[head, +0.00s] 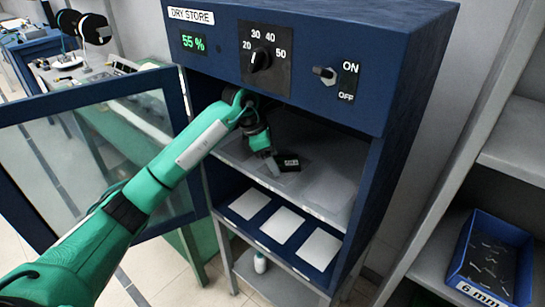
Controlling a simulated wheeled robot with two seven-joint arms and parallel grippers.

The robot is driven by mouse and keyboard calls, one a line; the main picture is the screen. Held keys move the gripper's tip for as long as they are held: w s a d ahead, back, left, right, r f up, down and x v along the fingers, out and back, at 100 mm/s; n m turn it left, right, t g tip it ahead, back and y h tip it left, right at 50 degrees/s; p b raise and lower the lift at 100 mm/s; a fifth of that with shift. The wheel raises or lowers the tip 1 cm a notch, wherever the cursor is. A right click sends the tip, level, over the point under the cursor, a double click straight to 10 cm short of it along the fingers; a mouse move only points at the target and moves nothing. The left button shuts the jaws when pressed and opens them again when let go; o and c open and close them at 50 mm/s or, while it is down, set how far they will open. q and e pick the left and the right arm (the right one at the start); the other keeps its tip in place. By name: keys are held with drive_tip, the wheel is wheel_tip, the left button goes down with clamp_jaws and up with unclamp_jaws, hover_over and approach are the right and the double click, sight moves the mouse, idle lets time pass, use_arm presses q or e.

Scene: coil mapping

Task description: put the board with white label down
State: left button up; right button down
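A small dark board (289,162) with a white label is inside the dry store cabinet, at its upper grey shelf (325,190). My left arm reaches in from the left past the open glass door. My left gripper (271,160) points down and its fingertips are at the left edge of the board. The fingers are small and partly dark here, so I cannot tell if they are closed on the board or only beside it. I also cannot tell if the board rests on the shelf. My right gripper is out of view.
The blue cabinet (405,50) has a dial (259,60), an ON/OFF switch (325,74) and a 55 % display. Its glass door (85,150) stands open at left. White pads (282,225) lie on the lower shelf. A blue bin (490,260) sits on the right rack.

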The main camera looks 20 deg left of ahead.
use_arm(q)
drive_tip(key=shift+o, duration=0.2)
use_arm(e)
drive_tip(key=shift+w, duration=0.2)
use_arm(q)
drive_tip(key=shift+r, duration=0.1)
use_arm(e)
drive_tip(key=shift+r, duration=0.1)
use_arm(q)
drive_tip(key=shift+r, duration=0.15)
drive_tip(key=shift+a+r, duration=0.25)
drive_tip(key=shift+r, duration=0.05)
drive_tip(key=s+a+b, duration=0.1)
drive_tip(key=a, duration=0.2)
drive_tip(key=s+a+b, duration=0.1)
drive_tip(key=s+a, duration=0.1)
drive_tip(key=a, duration=0.2)
drive_tip(key=s+a+b, duration=0.1)
drive_tip(key=s+a, duration=0.1)
drive_tip(key=a, duration=0.1)
drive_tip(key=shift+s+a+r, duration=0.15)
drive_tip(key=shift+a, duration=0.25)
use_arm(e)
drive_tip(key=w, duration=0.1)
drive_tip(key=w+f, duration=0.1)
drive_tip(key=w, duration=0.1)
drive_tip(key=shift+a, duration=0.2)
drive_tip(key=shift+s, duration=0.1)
